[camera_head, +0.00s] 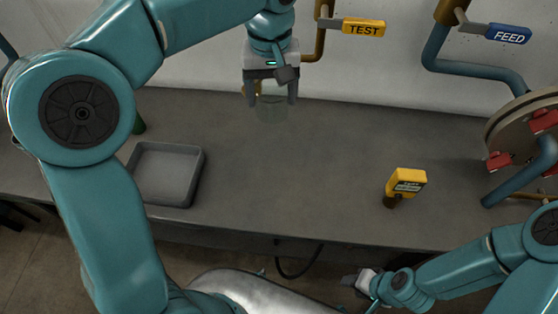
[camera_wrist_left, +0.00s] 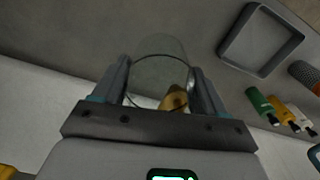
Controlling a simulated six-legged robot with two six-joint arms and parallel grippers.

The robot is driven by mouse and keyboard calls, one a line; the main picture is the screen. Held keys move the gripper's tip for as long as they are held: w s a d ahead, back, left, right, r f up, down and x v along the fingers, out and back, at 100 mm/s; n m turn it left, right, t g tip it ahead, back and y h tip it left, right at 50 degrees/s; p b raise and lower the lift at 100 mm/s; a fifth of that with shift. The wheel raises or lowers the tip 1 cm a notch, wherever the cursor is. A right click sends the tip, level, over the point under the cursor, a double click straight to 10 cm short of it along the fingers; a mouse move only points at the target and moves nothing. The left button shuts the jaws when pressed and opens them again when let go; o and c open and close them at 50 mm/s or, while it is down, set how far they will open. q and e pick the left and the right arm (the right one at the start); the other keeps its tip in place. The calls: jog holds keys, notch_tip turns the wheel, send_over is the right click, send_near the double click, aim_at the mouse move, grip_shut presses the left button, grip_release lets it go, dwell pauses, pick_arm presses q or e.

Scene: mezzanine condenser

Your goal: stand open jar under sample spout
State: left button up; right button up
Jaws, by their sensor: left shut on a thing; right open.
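A clear glass jar (camera_head: 271,112) is between the fingers of my left gripper (camera_head: 271,97), which is shut on it near the back wall. The jar also shows in the left wrist view (camera_wrist_left: 160,64), with no lid visible. A brass spout end (camera_wrist_left: 175,98) shows at the jar's mouth there; I cannot tell if it is directly above. In the head view the spout is mostly hidden behind the gripper, under the brass pipe with the yellow TEST handle (camera_head: 364,27). I cannot tell if the jar touches the bench. My right gripper (camera_head: 357,281) is open and empty, low in front of the bench.
A grey tray (camera_head: 166,173) stands empty on the bench (camera_head: 310,170) at the left. A yellow tagged device (camera_head: 407,181) stands at the right. A blue FEED handle (camera_head: 507,34) and a round flanged vessel (camera_head: 522,125) are further right. The middle of the bench is clear.

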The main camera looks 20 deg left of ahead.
pick_arm(q)
notch_tip(320, 180, down, 23)
jog(key=shift+a, duration=0.15)
jog(key=shift+w+f, duration=0.15)
jog(key=shift+f, duration=0.2)
jog(key=shift+r, duration=0.1)
jog(key=shift+b, duration=0.4)
jog(key=o, duration=1.1)
jog(key=shift+f, duration=0.2)
jog(key=shift+o, duration=0.2)
jog(key=shift+r, duration=0.1)
